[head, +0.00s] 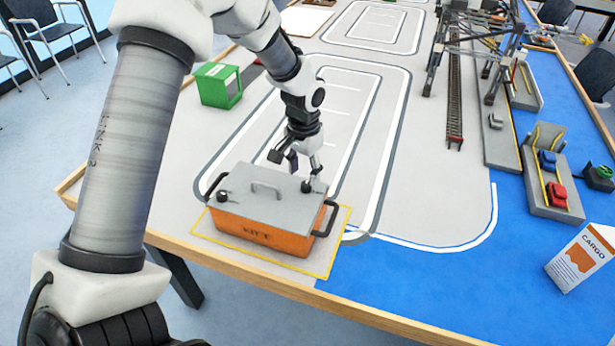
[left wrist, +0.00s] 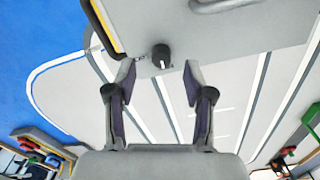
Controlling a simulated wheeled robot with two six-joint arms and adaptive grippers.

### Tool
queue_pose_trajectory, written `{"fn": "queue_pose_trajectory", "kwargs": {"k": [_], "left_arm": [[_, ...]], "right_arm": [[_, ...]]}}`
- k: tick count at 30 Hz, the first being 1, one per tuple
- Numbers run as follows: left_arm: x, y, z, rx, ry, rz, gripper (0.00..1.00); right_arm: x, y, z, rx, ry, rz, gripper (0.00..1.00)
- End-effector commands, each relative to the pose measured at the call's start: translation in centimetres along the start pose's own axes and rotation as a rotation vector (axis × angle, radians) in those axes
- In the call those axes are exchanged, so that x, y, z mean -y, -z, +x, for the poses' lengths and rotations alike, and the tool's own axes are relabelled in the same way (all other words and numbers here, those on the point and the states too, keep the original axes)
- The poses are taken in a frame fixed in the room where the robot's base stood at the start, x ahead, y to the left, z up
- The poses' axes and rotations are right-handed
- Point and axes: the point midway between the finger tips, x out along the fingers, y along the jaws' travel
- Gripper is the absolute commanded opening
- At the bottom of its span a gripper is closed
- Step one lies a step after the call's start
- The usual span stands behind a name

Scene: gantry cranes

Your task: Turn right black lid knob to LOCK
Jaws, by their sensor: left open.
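An orange box (head: 262,234) with a grey lid (head: 250,183) sits near the table's front edge. The right black lid knob (head: 307,187) is at the lid's right end; it also shows in the left wrist view (left wrist: 161,56). The left black knob (head: 222,197) is at the other end. My left gripper (head: 304,168) is open and points down over the right knob. In the left wrist view the knob appears between the open fingertips (left wrist: 159,75), a little beyond them, with a visible gap on each side. Any LOCK marking is too small to read.
A grey handle (head: 267,189) rises from the lid's middle, and black side handles (head: 325,219) stick out at its ends. A yellow outline (head: 341,237) surrounds the box. A green container (head: 218,85) stands behind left; a gantry crane (head: 470,45) and cargo carton (head: 582,258) are right.

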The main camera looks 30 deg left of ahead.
Motion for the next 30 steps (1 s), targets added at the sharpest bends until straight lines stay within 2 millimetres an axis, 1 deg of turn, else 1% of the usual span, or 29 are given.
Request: {"fn": "queue_pose_trajectory", "kwargs": {"k": [1,3,6,9,14,15,17,18,19,20,30], "left_arm": [[0.0,-0.1,1.1,0.005,0.0,0.0,0.53],[0.0,-0.1,2.3,0.004,0.0,0.0,0.53],[0.0,-0.1,3.6,0.002,0.0,0.0,0.53],[0.0,0.0,4.1,0.0,0.0,-0.001,0.53],[0.0,0.0,4.2,0.0,0.0,-0.001,0.53],[0.0,0.0,4.2,0.0,0.0,-0.001,0.49],[0.0,0.0,4.2,0.0,0.0,-0.001,0.28],[0.0,0.0,4.2,0.0,0.0,-0.001,0.14],[0.0,0.0,4.2,0.0,0.0,-0.001,0.03],[0.0,0.0,4.2,0.0,0.0,-0.001,0.0],[0.0,-0.1,4.2,0.001,-0.001,0.014,0.0]], "right_arm": [[0.0,0.0,-0.2,-0.001,0.0,0.0,0.4],[0.0,0.1,-0.4,-0.001,0.0,0.0,0.4],[0.0,0.1,-0.5,-0.002,0.0,0.0,0.4],[0.0,0.1,-0.5,-0.002,0.0,0.0,0.4],[0.0,0.1,-0.5,-0.002,0.0,0.0,0.4],[0.0,0.1,-0.5,-0.002,0.0,0.0,0.4],[0.0,0.1,-0.5,-0.002,0.0,0.0,0.4],[0.0,0.1,-0.5,-0.002,0.0,0.0,0.4],[0.0,0.1,-0.5,-0.002,0.0,0.0,0.4],[0.0,0.1,-0.5,-0.002,0.0,0.0,0.4],[0.0,0.1,-0.6,-0.002,0.0,0.0,0.4]]}}
